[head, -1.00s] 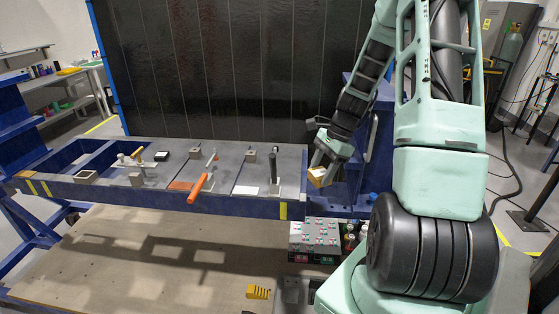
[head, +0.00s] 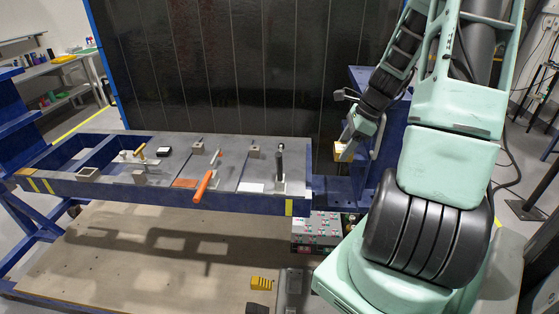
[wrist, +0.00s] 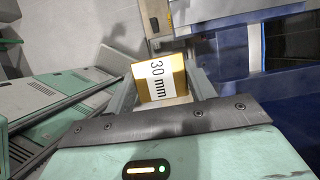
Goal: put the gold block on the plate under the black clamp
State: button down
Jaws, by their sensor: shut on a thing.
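The gold block (wrist: 158,82) carries a white "30 mm" label and sits between the two fingers of my gripper (wrist: 163,88) in the wrist view. In the head view, my gripper (head: 345,150) is shut on it, beyond the right end of the blue bench, and the block (head: 338,151) shows as a small yellow patch. The clamp with the upright black handle (head: 280,161) stands at the bench's right end. A white plate (head: 250,187) lies on the bench just left of its foot. The block is held clear of the bench.
A clamp with an orange handle (head: 203,186) juts over the bench's front edge, beside an orange-red plate (head: 185,183). A dark panel (head: 230,70) rises behind the bench. A blue post (head: 385,130) stands near my gripper.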

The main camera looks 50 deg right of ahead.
aim_at(284, 170)
jog(key=i+l, duration=0.1)
jog(key=i, duration=0.75)
